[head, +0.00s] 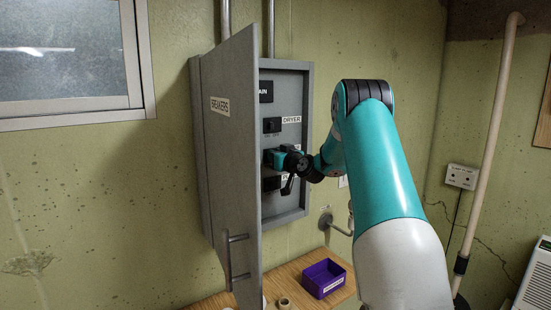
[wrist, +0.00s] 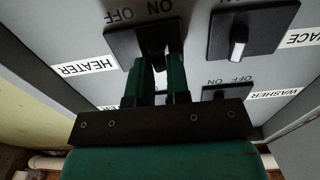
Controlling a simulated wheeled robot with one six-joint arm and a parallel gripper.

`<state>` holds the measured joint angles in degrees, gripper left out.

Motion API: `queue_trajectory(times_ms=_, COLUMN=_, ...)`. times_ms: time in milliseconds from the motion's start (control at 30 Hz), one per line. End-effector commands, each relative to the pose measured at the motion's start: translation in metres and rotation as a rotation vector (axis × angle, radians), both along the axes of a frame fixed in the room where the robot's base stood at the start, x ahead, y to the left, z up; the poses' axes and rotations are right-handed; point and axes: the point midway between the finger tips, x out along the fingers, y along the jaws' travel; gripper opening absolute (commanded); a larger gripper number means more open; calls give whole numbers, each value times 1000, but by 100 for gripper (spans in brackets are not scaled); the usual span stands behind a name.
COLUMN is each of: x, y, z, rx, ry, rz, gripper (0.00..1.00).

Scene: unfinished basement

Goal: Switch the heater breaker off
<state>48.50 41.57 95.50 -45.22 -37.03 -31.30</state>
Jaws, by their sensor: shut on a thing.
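The heater breaker (wrist: 121,42) is a black block beside a white HEATER label (wrist: 84,64) in the wrist view, with ON and OFF printed by it. My gripper (wrist: 161,60) has both green fingers at this block, shut on its lever. The fingers hide most of the lever, so I cannot tell whether it points to ON or OFF. In the head view my gripper (head: 274,157) reaches into the open grey breaker panel (head: 296,205), below the DRYER label, and hides much of that row.
In the wrist view a neighbouring breaker (wrist: 270,27) and the WASHER breaker (wrist: 214,93) are near my fingers. A purple bin (head: 323,279) sits on the wooden bench (head: 297,289) below.

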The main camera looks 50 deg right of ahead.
Motion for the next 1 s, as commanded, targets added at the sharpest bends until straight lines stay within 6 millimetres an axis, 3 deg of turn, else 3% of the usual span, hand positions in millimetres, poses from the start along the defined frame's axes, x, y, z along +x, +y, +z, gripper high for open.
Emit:
queue_trajectory(times_ms=367, x=-3, y=-9, z=-8, rx=-6, ry=-6, rz=186, gripper=0)
queue_trajectory(times_ms=1000, x=-5, y=-24, z=4, rx=-1, ry=-1, rz=539, gripper=0)
